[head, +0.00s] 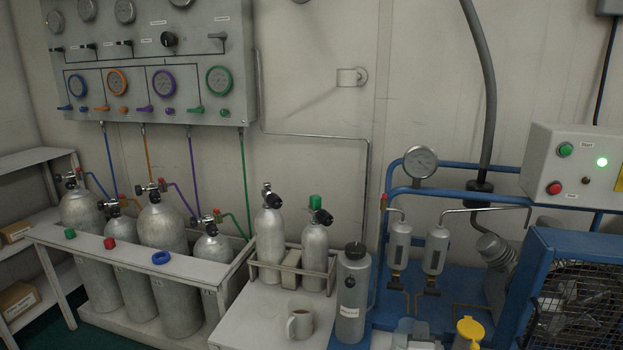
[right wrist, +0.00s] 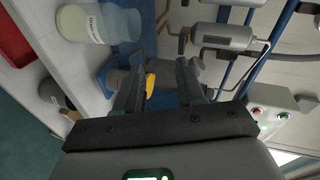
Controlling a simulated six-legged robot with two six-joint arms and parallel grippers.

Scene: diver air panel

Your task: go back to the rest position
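A bit of yellow (right wrist: 150,86) shows behind the fingers. My left gripper is in neither view.
A grey canister (head: 352,295) and a mug (head: 300,320) stand on the white bench. Two small cylinders (head: 314,255) sit in a rack. Larger cylinders (head: 162,230) stand at left under the gauge panel (head: 150,60). A control box (head: 575,165) and blue-framed fan (head: 570,300) are at right.

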